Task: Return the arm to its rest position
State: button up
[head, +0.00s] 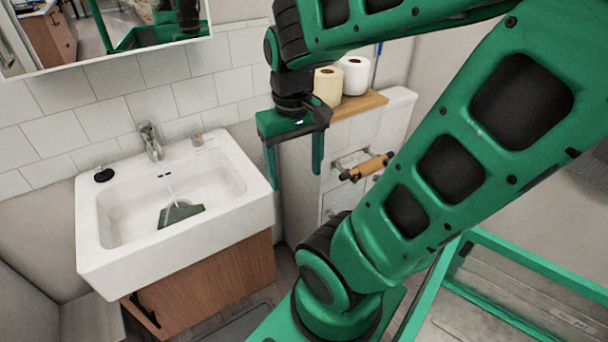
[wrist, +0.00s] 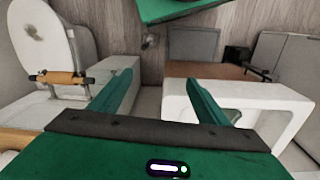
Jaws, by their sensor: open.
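My gripper (head: 295,168) is open and empty, pointing down beside the right end of the white sink (head: 110,262). In the wrist view, my gripper (wrist: 153,98) shows its two green fingers spread apart with nothing between them. The sink's edge (wrist: 172,132) lies beyond the right finger there. My green arm fills the right half of the head view, raised and bent, and hides part of the room behind it.
A dark green piece (head: 181,214) lies in the basin under a thin stream from the faucet (head: 151,142). Two paper rolls (head: 354,75) stand on a wooden shelf (head: 360,104). A roll holder (head: 366,167) sticks out below. A wooden cabinet (head: 215,287) is under the sink.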

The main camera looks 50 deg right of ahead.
jog(key=s, duration=0.1)
jog(key=s+m, duration=0.1)
jog(key=s, duration=0.1)
jog(key=shift+s+m+y, duration=0.25)
jog(key=shift+m+y, duration=0.05)
jog(key=shift+w+f, duration=0.3)
jog(key=shift+w, duration=0.35)
